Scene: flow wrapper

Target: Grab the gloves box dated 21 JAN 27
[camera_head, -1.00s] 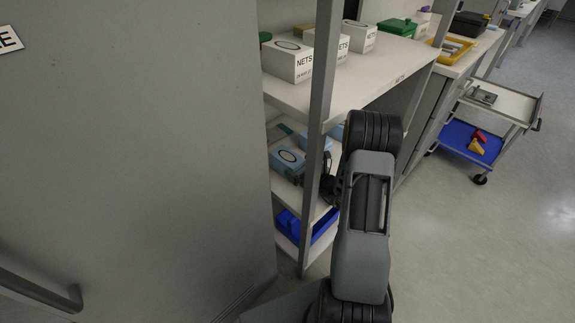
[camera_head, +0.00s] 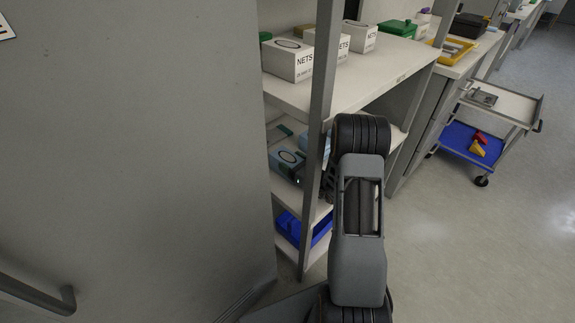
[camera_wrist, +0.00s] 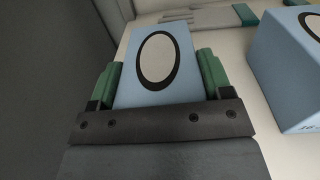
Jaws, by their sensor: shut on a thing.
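A light blue gloves box (camera_wrist: 180,52) with a white oval ringed in black on its top sits between the green fingers of my gripper (camera_wrist: 158,80) in the wrist view. The fingers are shut on its two sides. In the head view this blue box (camera_head: 286,160) shows on the middle shelf, left of the shelf post; my gripper there is mostly hidden behind the post and my arm. No date can be read on the held box.
White NETS boxes (camera_head: 289,62) stand on the upper shelf (camera_head: 345,88). The shelf post (camera_head: 319,130) is close to my arm. A blue bin (camera_head: 289,226) sits on the lower shelf. A grey panel (camera_head: 130,150) fills the left. A cart (camera_head: 500,105) stands at right, with open floor before it.

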